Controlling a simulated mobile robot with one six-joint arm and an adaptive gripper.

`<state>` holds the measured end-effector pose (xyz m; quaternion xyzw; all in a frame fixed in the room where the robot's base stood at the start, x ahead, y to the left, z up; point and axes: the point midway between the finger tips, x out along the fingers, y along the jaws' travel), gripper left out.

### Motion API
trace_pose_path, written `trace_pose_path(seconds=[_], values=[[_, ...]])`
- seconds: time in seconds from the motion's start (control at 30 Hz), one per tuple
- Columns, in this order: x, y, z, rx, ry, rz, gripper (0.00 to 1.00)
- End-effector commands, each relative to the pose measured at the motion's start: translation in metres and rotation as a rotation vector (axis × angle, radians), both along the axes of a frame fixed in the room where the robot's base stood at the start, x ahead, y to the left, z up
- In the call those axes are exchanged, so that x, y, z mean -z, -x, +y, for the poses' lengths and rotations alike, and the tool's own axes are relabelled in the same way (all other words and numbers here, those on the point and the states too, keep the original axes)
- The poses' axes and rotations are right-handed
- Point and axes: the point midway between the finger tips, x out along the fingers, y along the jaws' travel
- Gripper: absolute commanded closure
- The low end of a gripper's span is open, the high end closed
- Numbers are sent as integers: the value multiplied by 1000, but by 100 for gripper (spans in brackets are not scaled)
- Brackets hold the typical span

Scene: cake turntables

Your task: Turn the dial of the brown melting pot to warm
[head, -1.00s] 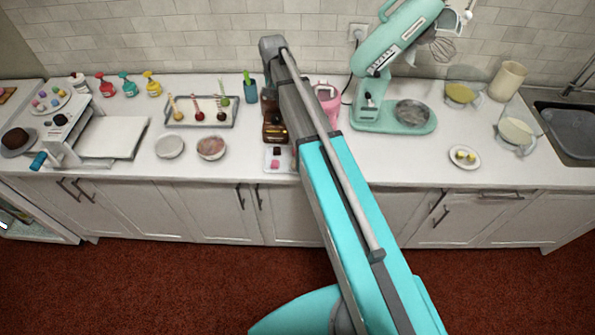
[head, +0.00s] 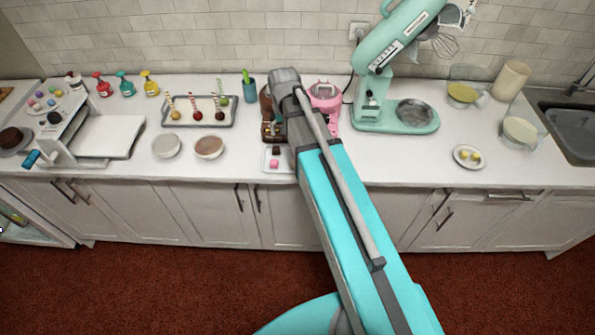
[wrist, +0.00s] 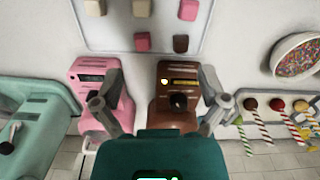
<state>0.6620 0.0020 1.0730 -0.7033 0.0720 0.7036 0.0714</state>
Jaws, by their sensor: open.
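The brown melting pot (head: 270,130) stands on the counter in the head view, partly hidden behind my arm. In the wrist view the brown melting pot (wrist: 178,72) shows its front, with a black dial (wrist: 180,102), a small display strip and a bright white spot beside the strip. The dial's setting cannot be read. My gripper (wrist: 161,74) is open, with one finger on each side of the brown pot's front and the dial between them. I see no finger clearly touching the pot. In the head view the gripper is hidden by my arm.
A pink melting pot (wrist: 93,72) stands close beside the brown one, behind the left finger. A tray of cake pops (wrist: 285,118) lies to the right in the wrist view. A small tray of cubes (head: 276,166) lies before the pot. The mint mixer (head: 395,110) stands to the right.

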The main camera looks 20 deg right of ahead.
Motion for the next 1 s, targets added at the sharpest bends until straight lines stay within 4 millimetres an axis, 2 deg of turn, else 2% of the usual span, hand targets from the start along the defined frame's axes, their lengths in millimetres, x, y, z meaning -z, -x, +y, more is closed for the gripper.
trace_pose_path(seconds=[0.03,0.7,1.0], values=[[4,10,0,-9,0,0,7],[31,97,0,-155,0,0,7],[38,121,-2,-194,1,0,7]])
